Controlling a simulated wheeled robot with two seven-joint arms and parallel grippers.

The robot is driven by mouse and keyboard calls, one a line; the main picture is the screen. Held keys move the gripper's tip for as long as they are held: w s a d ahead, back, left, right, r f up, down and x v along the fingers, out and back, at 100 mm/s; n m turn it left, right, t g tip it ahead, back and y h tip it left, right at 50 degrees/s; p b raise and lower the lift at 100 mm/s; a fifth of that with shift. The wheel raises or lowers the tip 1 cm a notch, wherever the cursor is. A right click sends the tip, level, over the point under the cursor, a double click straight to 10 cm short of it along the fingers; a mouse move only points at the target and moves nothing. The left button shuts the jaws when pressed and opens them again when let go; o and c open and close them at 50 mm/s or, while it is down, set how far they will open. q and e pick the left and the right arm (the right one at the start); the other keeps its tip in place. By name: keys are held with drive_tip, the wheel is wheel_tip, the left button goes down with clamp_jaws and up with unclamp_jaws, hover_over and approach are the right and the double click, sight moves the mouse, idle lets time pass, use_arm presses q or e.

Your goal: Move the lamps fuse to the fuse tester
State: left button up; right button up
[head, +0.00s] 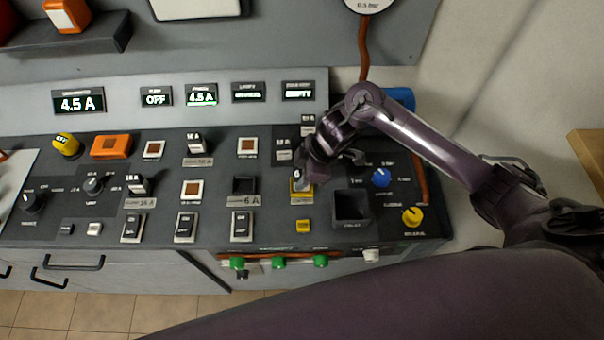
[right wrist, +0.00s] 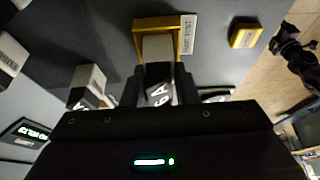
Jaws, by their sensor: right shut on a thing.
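My right gripper (head: 318,168) is shut on a pale fuse with a dark face (right wrist: 158,80), whose marking ends in "A". The fuse is at the yellow-framed socket (right wrist: 170,22), the fuse tester, with a label beside it. In the head view the yellow frame (head: 302,195) shows just below the gripper. I cannot tell whether the fuse is seated or just above the socket. The tester display (head: 298,91) seems to read "EMPTY". An empty dark socket (head: 244,185) stands above a "6 A" label. My left gripper is not in view.
Spare fuses stand close left of the gripper, one of them (head: 283,148) near. Right of the tester are a dark open bin (head: 351,207), a blue knob (head: 381,177) and a yellow knob (head: 412,216). A yellow button (head: 303,226) sits in front of the tester.

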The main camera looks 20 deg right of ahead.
drive_tip(key=shift+f+b, duration=0.35)
drive_tip(key=shift+f, duration=0.3)
idle(0.5)
drive_tip(key=o, duration=0.8)
drive_tip(key=shift+c, duration=0.2)
drive_tip(key=p+v, duration=0.9)
drive_tip(key=v, duration=0.2)
drive_tip(key=shift+s, duration=0.1)
idle(0.3)
